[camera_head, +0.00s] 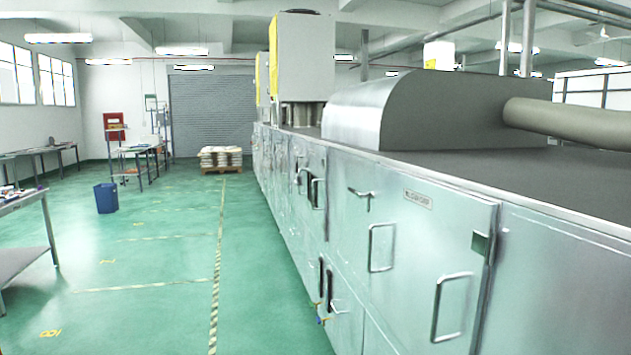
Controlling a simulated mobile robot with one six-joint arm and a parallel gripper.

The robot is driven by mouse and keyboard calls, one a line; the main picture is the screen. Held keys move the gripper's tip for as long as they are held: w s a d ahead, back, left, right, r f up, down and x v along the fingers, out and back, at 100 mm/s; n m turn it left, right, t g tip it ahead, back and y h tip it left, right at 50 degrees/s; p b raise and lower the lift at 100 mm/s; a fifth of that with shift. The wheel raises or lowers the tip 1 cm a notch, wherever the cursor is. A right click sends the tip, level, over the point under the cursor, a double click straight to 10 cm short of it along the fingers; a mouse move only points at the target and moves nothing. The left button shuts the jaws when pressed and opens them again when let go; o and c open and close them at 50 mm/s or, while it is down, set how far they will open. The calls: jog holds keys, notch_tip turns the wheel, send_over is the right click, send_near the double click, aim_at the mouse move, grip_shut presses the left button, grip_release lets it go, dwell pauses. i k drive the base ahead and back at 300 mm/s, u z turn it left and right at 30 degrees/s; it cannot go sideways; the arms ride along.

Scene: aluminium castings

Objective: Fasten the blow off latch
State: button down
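A long metal machine housing (540,255) runs along the right side. Its nearest large door panel (405,245) carries a small label plate (418,199), whose lettering is too small to read surely. A small lever-like latch (361,193) sits near the panel's upper left. I cannot tell whether it is engaged. Two D-shaped handles, a left one (371,248) and a right one (436,308), are on the same panel. A small dark square fitting (481,242) is at its right edge. My gripper is not in view.
The green floor (150,290) left of the machine is mostly clear, with a striped line (217,265) along it. A blue bin (106,198), a grey table (25,197) at the left edge and a loaded pallet (221,158) farther back stand on it.

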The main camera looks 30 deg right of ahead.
aim_at(372, 195)
jog(key=u, duration=0.45)
jog(key=i, duration=1.5)
jog(key=u, duration=0.2)
